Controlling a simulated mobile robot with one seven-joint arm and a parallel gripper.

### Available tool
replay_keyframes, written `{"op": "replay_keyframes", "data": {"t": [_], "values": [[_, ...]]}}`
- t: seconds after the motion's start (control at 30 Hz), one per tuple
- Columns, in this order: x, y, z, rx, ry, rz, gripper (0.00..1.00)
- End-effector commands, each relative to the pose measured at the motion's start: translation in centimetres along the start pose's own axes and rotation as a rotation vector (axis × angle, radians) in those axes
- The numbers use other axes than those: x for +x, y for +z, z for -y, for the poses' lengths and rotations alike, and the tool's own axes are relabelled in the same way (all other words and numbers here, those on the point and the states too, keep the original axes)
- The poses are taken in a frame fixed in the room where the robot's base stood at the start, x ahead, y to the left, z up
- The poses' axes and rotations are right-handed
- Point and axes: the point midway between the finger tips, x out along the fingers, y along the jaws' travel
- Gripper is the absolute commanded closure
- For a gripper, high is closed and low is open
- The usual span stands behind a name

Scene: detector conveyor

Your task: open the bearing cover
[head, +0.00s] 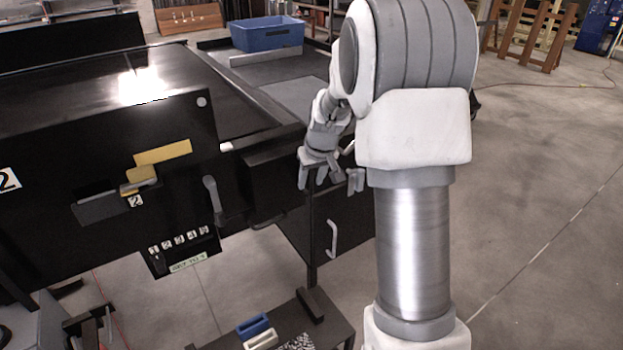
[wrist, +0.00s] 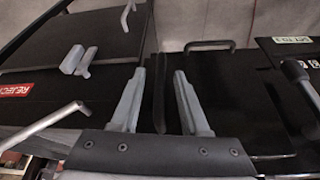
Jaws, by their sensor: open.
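No part is labelled as the bearing cover, so I cannot tell for certain which panel it is. A black panel with a pale bar handle (head: 332,239) is at the conveyor's near end, below my gripper (head: 329,180). In the wrist view my gripper (wrist: 158,76) is open, with its two grey fingers apart and a narrow dark edge showing between them. I cannot tell whether they touch it. A dark bar handle (wrist: 210,45) is on a black panel (wrist: 232,75) right of the fingers. A pale handle (wrist: 128,16) is at upper left.
The black conveyor (head: 90,85) fills the left. A grey lever (head: 212,195) and a row of numbered switches (head: 180,241) are on its side. A low black table (head: 338,328) with blocks stands in front. A blue bin (head: 266,34) sits behind.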

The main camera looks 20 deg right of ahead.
Motion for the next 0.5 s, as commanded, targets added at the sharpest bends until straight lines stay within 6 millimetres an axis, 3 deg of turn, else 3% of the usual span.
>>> {"op": "replay_keyframes", "data": {"t": [0.1, 0.33, 0.5], "values": [[-0.02, 0.00, 0.00, 0.000, 0.000, 0.000, 0.57], [-0.03, 0.00, -0.01, 0.000, 0.000, 0.000, 0.98], [-0.04, 0.00, -0.02, 0.000, 0.000, 0.000, 1.00]]}}
